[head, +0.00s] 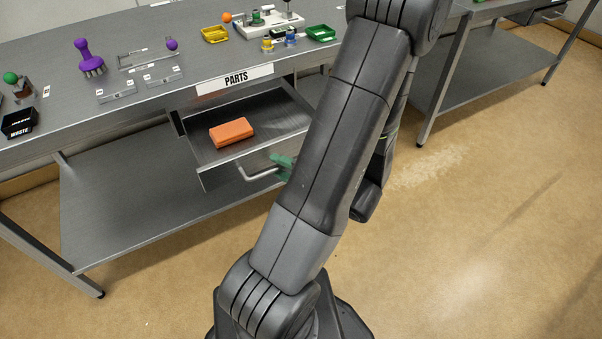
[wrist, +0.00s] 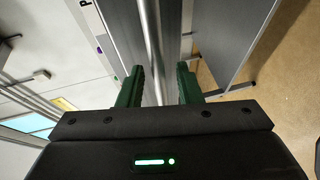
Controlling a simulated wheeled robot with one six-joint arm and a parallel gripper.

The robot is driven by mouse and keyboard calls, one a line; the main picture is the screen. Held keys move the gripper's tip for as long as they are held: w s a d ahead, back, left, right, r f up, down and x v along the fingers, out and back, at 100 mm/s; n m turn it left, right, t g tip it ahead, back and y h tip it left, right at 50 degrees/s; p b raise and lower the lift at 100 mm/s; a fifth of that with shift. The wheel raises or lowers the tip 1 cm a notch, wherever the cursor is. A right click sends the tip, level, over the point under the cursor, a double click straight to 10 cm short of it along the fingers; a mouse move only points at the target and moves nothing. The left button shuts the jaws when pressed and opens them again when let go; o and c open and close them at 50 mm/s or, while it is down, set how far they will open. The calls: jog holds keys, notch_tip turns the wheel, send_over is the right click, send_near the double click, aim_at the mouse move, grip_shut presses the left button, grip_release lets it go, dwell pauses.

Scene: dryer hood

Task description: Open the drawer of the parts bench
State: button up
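The grey drawer (head: 205,179) of the parts bench (head: 140,133) is pulled out below the PARTS label (head: 236,79). An orange block (head: 232,132) lies inside it. The drawer's bar handle (head: 258,173) is on its front; my arm hides the drawer's right end. The green fingers of my gripper (head: 283,161) show at the right end of the handle, partly hidden by my arm. In the wrist view, my gripper (wrist: 160,78) has its fingers apart, one on each side of the shiny handle bar (wrist: 152,35), with gaps beside it.
On the bench top are a purple brush (head: 88,57), a yellow tray (head: 215,34), a green tray (head: 321,33) and a black WASTE box (head: 19,121). A lower shelf (head: 110,222) lies under the drawer. Another bench (head: 470,85) stands at right. The floor at right is clear.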

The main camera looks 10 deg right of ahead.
jog(key=p+v, duration=0.3)
jog(key=v, duration=1)
jog(key=shift+d, duration=0.15)
jog(key=b+x, duration=0.3)
jog(key=x, duration=1)
jog(key=shift+w+a, duration=0.2)
jog(key=shift+a, duration=0.1)
